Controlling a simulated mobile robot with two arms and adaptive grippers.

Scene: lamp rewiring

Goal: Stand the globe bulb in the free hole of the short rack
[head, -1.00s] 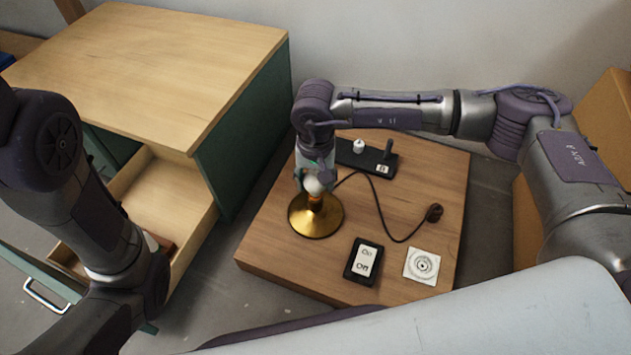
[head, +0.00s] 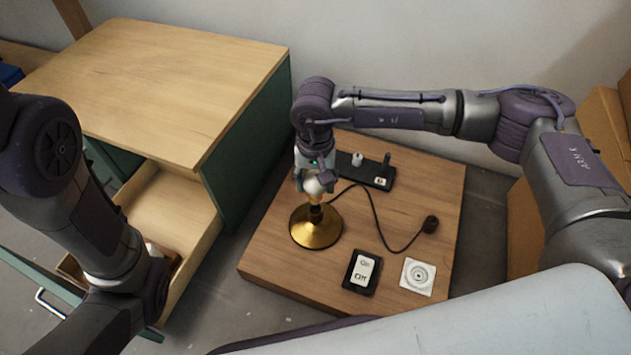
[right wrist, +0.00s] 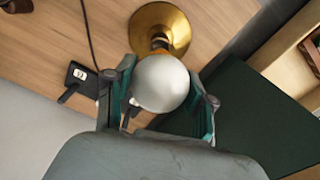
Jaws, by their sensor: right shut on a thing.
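The white globe bulb (head: 316,184) is held in my right gripper (head: 318,178), directly above the brass lamp base (head: 316,229). In the right wrist view the bulb (right wrist: 160,83) sits between the two fingers (right wrist: 160,100), with the lamp base (right wrist: 160,28) just beyond it. The dark socket (right wrist: 159,41) lies in line with the bulb; I cannot tell whether they touch. A reddish-brown wooden block (head: 160,255) in the open drawer may be the short rack; the left arm partly covers it and its holes do not show. My left gripper is not visible.
On the wooden board (head: 270,255) are a black strip (head: 352,171) with upright pieces, a corded plug (head: 431,224), an on/off switch (head: 362,272) and a white socket plate (head: 418,276). The drawer (head: 170,205) is open beside the green cabinet (head: 250,140). Its front floor is clear.

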